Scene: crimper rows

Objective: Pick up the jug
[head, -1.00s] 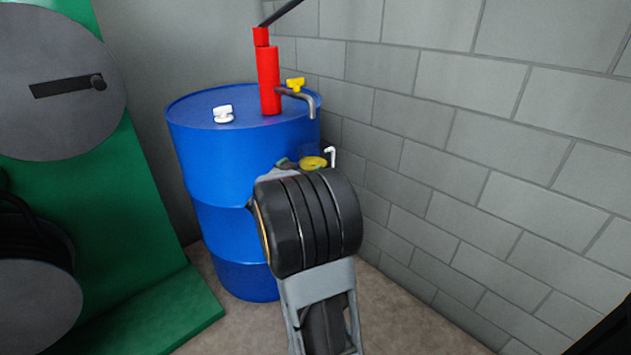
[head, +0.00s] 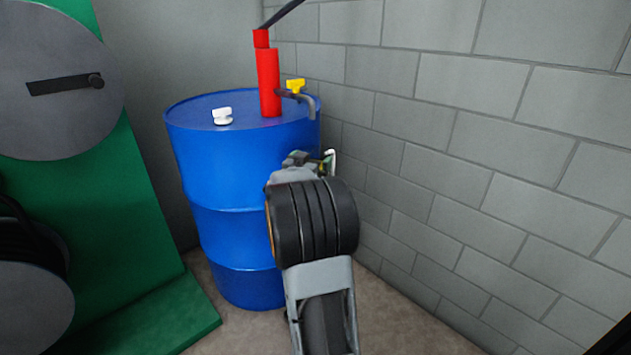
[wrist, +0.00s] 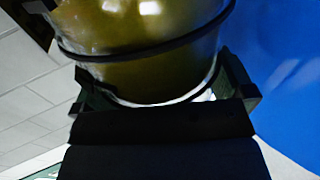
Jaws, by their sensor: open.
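The jug (wrist: 150,60) fills the top middle of the wrist view. It is see-through, holds an olive-yellow liquid, and has a dark band round it. My gripper (wrist: 165,97) is open, with one finger on each side of the jug's near end. I cannot tell whether the fingers touch it. In the head view my gripper (head: 308,162) is in front of the blue drum's right side, and my arm hides nearly all of the jug. A small white piece shows just right of the gripper.
A blue drum (head: 235,165) stands close on the left, with a red pump (head: 269,82) and a white cap (head: 223,117) on top. A grey block wall (head: 480,150) runs along the right. A green frame (head: 125,200) with grey discs stands at far left.

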